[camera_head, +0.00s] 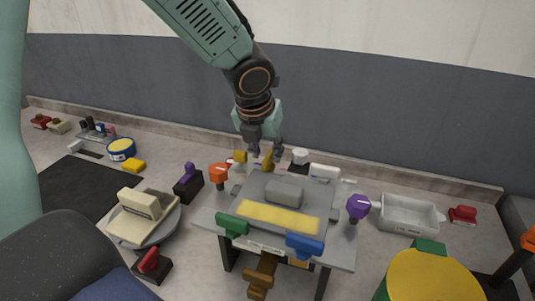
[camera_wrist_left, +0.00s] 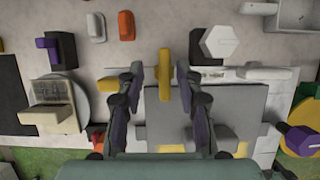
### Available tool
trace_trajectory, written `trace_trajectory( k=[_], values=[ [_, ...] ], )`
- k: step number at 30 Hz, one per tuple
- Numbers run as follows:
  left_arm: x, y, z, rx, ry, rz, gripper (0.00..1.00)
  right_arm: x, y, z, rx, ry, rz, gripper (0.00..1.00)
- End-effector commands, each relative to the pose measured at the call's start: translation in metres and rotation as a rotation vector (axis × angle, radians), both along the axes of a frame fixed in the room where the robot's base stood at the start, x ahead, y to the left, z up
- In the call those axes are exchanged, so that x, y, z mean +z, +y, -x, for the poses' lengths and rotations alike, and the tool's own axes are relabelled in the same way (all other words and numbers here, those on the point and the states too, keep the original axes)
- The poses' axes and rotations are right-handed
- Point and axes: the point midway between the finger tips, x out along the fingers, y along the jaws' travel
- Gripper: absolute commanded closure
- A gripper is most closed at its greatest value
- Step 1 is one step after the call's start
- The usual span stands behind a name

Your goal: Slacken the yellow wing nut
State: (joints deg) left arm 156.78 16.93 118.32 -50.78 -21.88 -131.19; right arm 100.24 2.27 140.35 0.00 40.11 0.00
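The yellow wing nut (camera_wrist_left: 165,75) is a narrow upright bar in the left wrist view, at the far edge of a grey plate (camera_wrist_left: 228,106). My left gripper (camera_wrist_left: 160,76) is open, its two fingers on either side of the wing nut with a visible gap on each side. In the head view my left gripper (camera_head: 264,151) points down behind the grey fixture, and the yellow wing nut (camera_head: 267,161) shows partly below its fingers. The fingers hide part of it there. My right gripper is in neither view.
The fixture table (camera_head: 342,255) carries a green block (camera_head: 232,226), a blue block (camera_head: 304,245) and a yellow strip (camera_head: 278,217). An orange knob (camera_head: 219,172) and a purple knob (camera_head: 358,207) stand at its sides. A white tray (camera_head: 409,215) lies right.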

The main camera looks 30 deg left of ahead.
Motion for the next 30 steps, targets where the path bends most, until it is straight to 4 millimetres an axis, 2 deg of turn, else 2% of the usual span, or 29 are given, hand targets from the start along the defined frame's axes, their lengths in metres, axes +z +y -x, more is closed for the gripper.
trace_trajectory(
  k=[3, 11, 24, 30],
  values=[
    [-0.0058, 0.0002, -0.0036, -0.001, -0.001, -0.002, 0.64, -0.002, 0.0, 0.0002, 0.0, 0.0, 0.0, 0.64],
    [-0.0059, 0.0002, -0.0062, -0.002, -0.002, -0.001, 0.64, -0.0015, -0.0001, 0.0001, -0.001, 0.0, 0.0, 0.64],
    [-0.0059, 0.0006, -0.0062, -0.001, 0.001, -0.003, 1.0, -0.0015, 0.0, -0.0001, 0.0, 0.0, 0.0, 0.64],
    [-0.0059, 0.0001, -0.0061, -0.001, -0.001, -0.001, 1.0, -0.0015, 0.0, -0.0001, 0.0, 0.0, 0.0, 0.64]
  ],
)
